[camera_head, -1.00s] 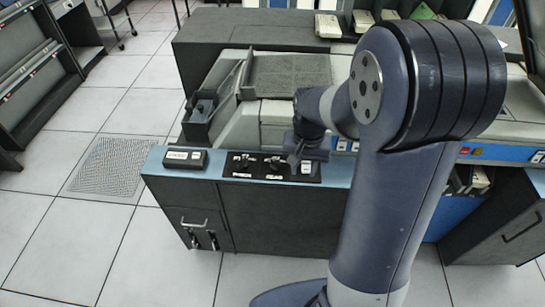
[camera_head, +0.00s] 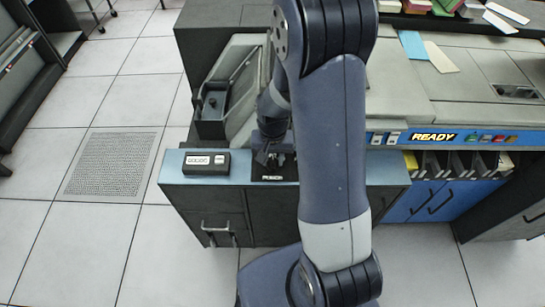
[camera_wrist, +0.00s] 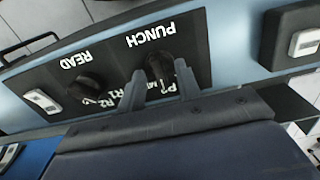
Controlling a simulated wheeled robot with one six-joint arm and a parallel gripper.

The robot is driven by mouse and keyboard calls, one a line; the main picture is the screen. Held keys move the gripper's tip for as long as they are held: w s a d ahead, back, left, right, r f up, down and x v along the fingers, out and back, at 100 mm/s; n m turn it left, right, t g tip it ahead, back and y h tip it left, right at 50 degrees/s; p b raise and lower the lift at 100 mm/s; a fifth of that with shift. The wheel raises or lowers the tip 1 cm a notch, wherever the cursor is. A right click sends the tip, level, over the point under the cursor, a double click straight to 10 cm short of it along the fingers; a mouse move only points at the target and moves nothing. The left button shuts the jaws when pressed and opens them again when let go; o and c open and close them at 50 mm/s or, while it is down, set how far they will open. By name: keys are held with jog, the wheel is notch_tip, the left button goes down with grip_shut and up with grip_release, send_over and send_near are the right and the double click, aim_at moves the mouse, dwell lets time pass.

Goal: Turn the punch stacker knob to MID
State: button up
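The black punch stacker knob (camera_wrist: 160,68) sits on a black panel under the upside-down word PUNCH in the wrist view. My gripper (camera_wrist: 162,78) has its two fingers apart, one on each side of this knob. I cannot tell whether they touch it. The fingers partly hide the position labels, so the knob's setting is not readable. In the head view my gripper (camera_head: 271,158) is over the panel (camera_head: 258,177), and my arm and gripper hide the knobs.
The READ knob (camera_wrist: 88,88) is close beside the punch knob. A white button (camera_wrist: 40,100) is beyond it. A raised black box (camera_head: 206,162) with a display stands left of the panel on the blue ledge. A dark tray (camera_head: 212,108) is behind.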

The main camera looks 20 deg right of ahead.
jog(key=shift+c, duration=0.4)
grip_shut()
jog(key=shift+m, duration=0.3)
jog(key=m+b, duration=0.1)
jog(key=m, duration=0.3)
jog(key=shift+b, duration=0.3)
jog(key=shift+m+b, duration=0.4)
jog(key=shift+m, duration=1.6)
jog(key=shift+o, duration=0.4)
grip_release()
